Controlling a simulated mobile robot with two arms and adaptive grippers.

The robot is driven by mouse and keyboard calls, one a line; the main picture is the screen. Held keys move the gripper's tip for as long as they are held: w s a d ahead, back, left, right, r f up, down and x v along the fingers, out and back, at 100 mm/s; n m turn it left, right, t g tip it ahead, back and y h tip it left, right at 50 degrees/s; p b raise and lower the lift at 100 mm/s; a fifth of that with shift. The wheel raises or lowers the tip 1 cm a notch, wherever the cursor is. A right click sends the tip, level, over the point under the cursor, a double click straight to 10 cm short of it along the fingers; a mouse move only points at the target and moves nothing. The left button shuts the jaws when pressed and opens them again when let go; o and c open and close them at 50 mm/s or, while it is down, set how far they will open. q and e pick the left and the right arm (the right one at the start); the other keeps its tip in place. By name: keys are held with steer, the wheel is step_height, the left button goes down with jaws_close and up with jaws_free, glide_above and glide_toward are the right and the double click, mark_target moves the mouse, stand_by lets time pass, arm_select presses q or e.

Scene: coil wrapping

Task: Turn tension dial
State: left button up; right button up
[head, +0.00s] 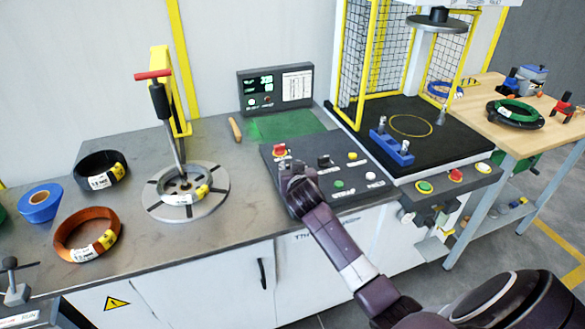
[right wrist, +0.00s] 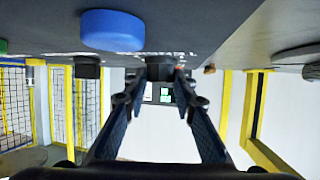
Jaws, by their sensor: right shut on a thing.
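The tension dial, a dark knob on the control panel (head: 325,179), shows in the right wrist view (right wrist: 160,67). My right gripper (head: 284,166) reaches down to the left part of the panel. In the right wrist view its two fingers (right wrist: 161,78) are closed on the sides of the dial. The head view does not show the dial clearly, as the gripper covers that spot. The dial's pointer and setting cannot be read. My left gripper is not in view.
A red knob (head: 280,149) is just behind the gripper. A black switch (head: 325,161) and several buttons are to its right. A large blue button (right wrist: 112,30) is close in the wrist view. A monitor (head: 275,88) stands behind; a wire spool (head: 159,200) is left.

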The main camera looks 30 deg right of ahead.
steer(key=m+h+b, duration=0.1)
steer(key=m+g+h+b, duration=0.2)
steer(key=b, duration=0.1)
steer(key=shift+w+a+f, duration=0.2)
steer(key=shift+a+f, duration=0.05)
steer(key=shift+a, duration=0.05)
steer(key=shift+r+m+g+h+b, duration=0.15)
steer(key=shift+m+g+h+b, duration=0.35)
steer(key=shift+m+h+b, duration=0.3)
steer(key=shift+r+b, duration=0.15)
steer(key=shift+b, duration=0.2)
steer(key=o, duration=1.1)
steer(key=shift+o, duration=0.2)
steer(key=shift+r, duration=0.1)
step_height(320, 180, up, 10)
